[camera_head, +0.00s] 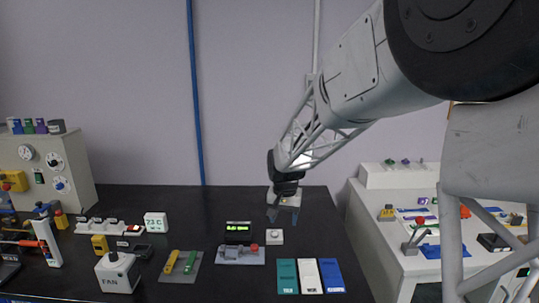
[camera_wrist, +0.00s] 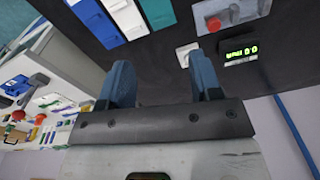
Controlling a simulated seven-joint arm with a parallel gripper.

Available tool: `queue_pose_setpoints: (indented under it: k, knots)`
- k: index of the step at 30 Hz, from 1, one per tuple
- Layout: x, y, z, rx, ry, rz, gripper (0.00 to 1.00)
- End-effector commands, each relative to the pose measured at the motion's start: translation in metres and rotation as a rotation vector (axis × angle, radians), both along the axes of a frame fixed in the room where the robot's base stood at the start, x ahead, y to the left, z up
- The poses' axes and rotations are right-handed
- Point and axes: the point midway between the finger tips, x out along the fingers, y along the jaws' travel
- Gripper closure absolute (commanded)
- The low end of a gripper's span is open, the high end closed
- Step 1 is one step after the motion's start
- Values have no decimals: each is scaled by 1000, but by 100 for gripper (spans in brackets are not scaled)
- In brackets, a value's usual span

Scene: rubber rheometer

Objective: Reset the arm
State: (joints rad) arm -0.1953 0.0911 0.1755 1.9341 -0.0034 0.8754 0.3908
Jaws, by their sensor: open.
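My gripper (camera_head: 283,213) hangs from my arm over the back right part of the black table (camera_head: 330,235). In the wrist view its two blue fingers (camera_wrist: 164,84) stand well apart with nothing held between them. The gripper is open and empty. A white block with a round knob (camera_head: 274,236) sits on the table below and in front of it, and shows between the fingers in the wrist view (camera_wrist: 186,53).
Left of the gripper are a small green-lit display (camera_head: 238,227) and a grey device with a red knob (camera_head: 240,254). Teal, white and blue panels (camera_head: 309,276) lie at the front. A white side bench (camera_head: 400,262) stands right, a fan box (camera_head: 117,272) left.

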Motion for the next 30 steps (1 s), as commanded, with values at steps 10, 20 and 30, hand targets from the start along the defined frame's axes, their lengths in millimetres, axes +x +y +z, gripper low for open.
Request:
queue_pose_setpoints:
  k: [10, 20, 30]
  knots:
    - [-72, -40, 44, -1, -33, 30, 42]
    - [-143, -72, 72, -5, -65, 60, 42]
    - [-220, -99, 87, -13, -94, 91, 42]
